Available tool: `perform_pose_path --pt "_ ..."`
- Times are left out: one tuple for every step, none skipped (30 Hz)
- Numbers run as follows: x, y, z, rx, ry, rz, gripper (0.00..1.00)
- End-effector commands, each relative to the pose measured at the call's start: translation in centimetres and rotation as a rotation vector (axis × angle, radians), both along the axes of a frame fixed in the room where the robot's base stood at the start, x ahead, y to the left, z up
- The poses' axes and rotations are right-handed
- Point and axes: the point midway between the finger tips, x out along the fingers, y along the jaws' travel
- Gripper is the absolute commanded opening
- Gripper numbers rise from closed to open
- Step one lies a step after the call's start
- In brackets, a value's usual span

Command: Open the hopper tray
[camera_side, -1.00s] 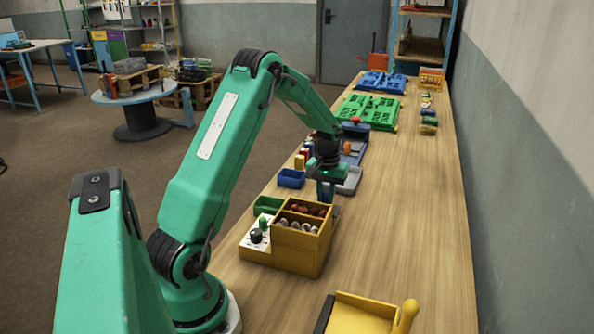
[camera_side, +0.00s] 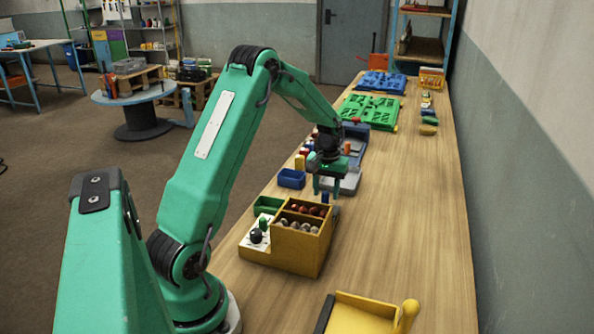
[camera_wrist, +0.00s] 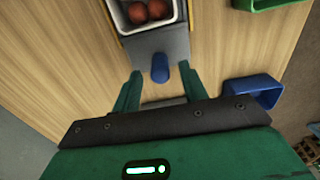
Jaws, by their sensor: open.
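The yellow hopper box (camera_side: 300,252) stands on the bench, with dark red balls in its upper part and pale pieces in a front row. In the wrist view, dark red balls (camera_wrist: 148,11) lie in a white-rimmed bin, with a grey plate (camera_wrist: 158,44) projecting towards me. A blue handle (camera_wrist: 160,69) stands at the plate's near end; it also shows in the side view (camera_side: 325,198). My gripper (camera_side: 326,191) is open just above and behind the box. In the wrist view its fingers (camera_wrist: 161,74) are spread either side of the handle, with visible gaps and nothing held.
A white panel with a black knob (camera_side: 256,237) and a green bin (camera_side: 267,205) sit left of the box. A blue bin (camera_side: 291,179) and a grey tray (camera_side: 346,184) lie beyond. The bench to the right is clear; a yellow tray (camera_side: 360,316) is in front.

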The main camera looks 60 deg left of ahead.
Motion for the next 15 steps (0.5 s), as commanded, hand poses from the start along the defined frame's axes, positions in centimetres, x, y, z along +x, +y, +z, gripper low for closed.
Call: perform_pose_path --pt "0.1 0.0 0.7 0.002 -0.004 0.000 0.43" --pt "0.1 0.0 1.1 0.002 -0.004 0.000 0.43" --pt "0.1 0.0 1.6 0.001 -0.003 0.000 0.43" --pt "0.1 0.0 2.0 0.002 -0.004 0.000 0.43" --pt "0.1 0.0 2.5 0.002 -0.004 0.000 0.43" --pt "0.0 0.0 3.0 0.001 -0.003 0.000 0.43" --pt "0.0 0.0 3.4 0.001 -0.003 0.000 0.43" --pt "0.0 0.0 3.8 0.002 -0.004 0.000 0.43" --pt "0.1 0.0 4.2 0.002 -0.004 0.000 0.43" --pt "0.1 0.0 4.6 0.002 -0.004 0.000 0.43" --pt "0.1 0.0 4.8 0.002 -0.004 0.000 0.43" --pt "0.1 0.0 5.2 0.001 -0.003 0.000 0.43" --pt "0.0 0.0 5.4 0.001 -0.002 0.000 0.43" --pt "0.0 0.0 5.6 0.001 -0.002 -0.001 0.43" --pt "0.0 0.0 5.8 0.001 -0.002 -0.001 0.43"
